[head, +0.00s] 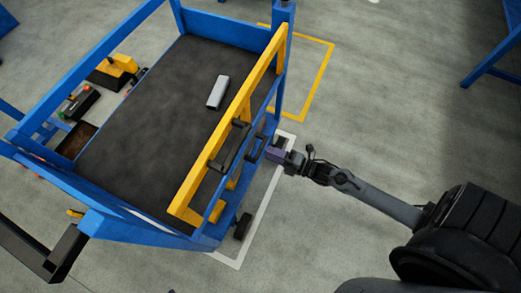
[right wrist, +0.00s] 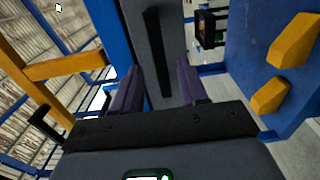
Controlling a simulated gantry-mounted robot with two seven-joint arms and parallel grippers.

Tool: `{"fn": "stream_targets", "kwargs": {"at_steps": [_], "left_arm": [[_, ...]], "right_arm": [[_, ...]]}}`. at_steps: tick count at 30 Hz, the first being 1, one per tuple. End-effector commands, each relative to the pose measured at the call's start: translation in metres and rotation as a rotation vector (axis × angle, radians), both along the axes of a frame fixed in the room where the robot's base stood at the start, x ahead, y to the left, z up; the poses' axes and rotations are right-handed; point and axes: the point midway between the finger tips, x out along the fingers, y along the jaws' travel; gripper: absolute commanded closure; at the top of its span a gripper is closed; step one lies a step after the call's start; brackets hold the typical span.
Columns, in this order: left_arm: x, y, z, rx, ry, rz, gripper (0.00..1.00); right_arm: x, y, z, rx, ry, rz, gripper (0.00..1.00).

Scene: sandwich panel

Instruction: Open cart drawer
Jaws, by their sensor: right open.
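The blue cart (head: 105,195) with a dark top mat (head: 150,110) fills the left half of the head view. My right gripper (head: 274,154) is at the cart's right side, close to a black handle (head: 256,148) below the yellow rail. In the right wrist view my right gripper (right wrist: 157,85) is open, its two purple fingers apart. A grey drawer front (right wrist: 136,22) with a long dark handle (right wrist: 157,50) lies ahead, and the handle shows between the fingers. I cannot tell whether the fingers touch it. The drawer looks shut. My left gripper is not in view.
A yellow rail (head: 205,160) with a larger black handle (head: 230,147) runs along the cart's right side. A small silver block (head: 218,92) lies on the mat. Yellow brackets (right wrist: 295,40) stand on a blue panel in the wrist view. Floor right of the cart is open.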

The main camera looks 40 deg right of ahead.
Motion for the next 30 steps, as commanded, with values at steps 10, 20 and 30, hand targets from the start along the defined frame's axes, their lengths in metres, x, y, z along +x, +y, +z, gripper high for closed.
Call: {"fn": "stream_targets", "kwargs": {"at_steps": [10, 20, 30], "left_arm": [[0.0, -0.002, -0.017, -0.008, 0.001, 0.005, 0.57], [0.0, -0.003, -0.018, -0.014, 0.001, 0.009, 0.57], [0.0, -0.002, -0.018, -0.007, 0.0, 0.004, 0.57]], "right_arm": [[0.039, 0.018, -0.001, 0.002, 0.0, 0.0, 0.57], [0.045, 0.021, 0.0, 0.002, 0.001, 0.001, 0.57], [0.045, 0.021, 0.0, 0.002, 0.001, 0.001, 0.94]]}}
